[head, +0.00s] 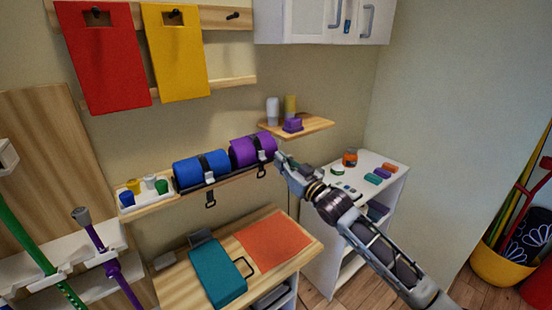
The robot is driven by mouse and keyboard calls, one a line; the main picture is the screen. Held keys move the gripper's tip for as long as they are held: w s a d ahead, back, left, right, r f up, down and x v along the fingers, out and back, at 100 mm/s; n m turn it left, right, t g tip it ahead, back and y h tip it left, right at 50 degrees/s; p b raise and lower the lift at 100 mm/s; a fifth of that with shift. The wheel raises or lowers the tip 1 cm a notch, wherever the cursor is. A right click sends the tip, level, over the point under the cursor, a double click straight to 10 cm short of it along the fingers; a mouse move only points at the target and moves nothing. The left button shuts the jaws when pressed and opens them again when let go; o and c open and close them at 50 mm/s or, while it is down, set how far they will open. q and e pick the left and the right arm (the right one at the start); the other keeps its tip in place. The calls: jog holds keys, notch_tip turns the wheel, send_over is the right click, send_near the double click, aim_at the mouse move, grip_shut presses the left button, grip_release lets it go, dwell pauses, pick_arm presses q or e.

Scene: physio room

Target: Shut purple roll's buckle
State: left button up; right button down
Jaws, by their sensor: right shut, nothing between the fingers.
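The purple roll (243,152) lies on its side on a narrow wall shelf, to the right of a blue roll (190,173). A dark strap with a pale buckle (262,155) runs around the purple roll near its right end. My right gripper (280,159) is shut and empty, close to the right end of the purple roll and the buckle. I cannot tell whether it touches the buckle, or whether the buckle is fastened. My left gripper is not in view.
Small cups stand in a white tray (146,202) left of the rolls. A small shelf (312,127) with bottles and a purple block is just behind my gripper. Below are a wooden bench (175,274) with a teal case (217,275) and a white cabinet (319,252).

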jog(key=shift+v, duration=1.3)
jog(key=shift+w+f+n, duration=0.1)
jog(key=shift+f+n, duration=0.05)
jog(key=shift+n, duration=0.25)
